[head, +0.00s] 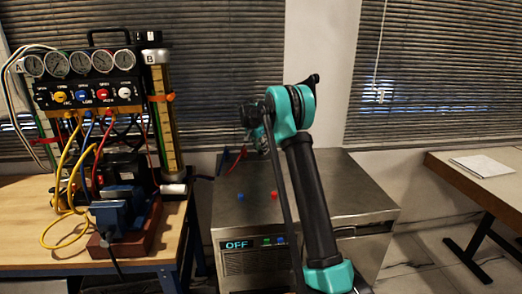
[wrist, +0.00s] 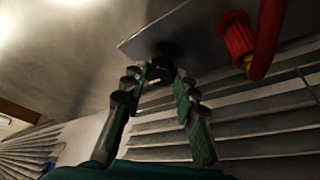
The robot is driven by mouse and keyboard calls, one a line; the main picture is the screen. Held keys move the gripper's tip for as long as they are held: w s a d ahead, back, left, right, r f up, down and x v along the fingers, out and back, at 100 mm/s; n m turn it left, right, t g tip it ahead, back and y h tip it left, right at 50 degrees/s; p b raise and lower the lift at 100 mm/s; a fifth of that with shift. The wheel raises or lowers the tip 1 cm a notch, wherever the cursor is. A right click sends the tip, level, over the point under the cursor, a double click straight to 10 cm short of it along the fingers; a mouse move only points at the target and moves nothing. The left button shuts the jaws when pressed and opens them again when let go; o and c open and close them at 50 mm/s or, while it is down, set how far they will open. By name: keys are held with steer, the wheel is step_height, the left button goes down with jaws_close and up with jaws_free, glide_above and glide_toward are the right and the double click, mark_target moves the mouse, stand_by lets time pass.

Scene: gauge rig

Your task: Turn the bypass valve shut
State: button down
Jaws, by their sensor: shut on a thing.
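My gripper (wrist: 161,88) shows in the wrist view, with its two green-padded fingers drawn in at the tips. Between the tips is a small dark knob (wrist: 160,70) at the edge of a flat grey plate (wrist: 175,28). The fingertips hide part of it, and I cannot tell for certain that it is the bypass valve or which way it is turned. In the head view, my gripper is mostly hidden beside my arm, above the back of a steel cabinet (head: 300,208).
A red fitting with a red hose (wrist: 238,38) is close to the right of the fingers. Red (head: 275,195) and blue (head: 240,196) knobs stand on the cabinet. A gauge panel (head: 85,93) with several hoses stands on a wooden bench (head: 30,252) at left.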

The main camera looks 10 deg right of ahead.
steer(key=c, duration=1.2)
jaws_free()
steer(key=shift+o, duration=0.2)
steer(key=v, duration=1.2)
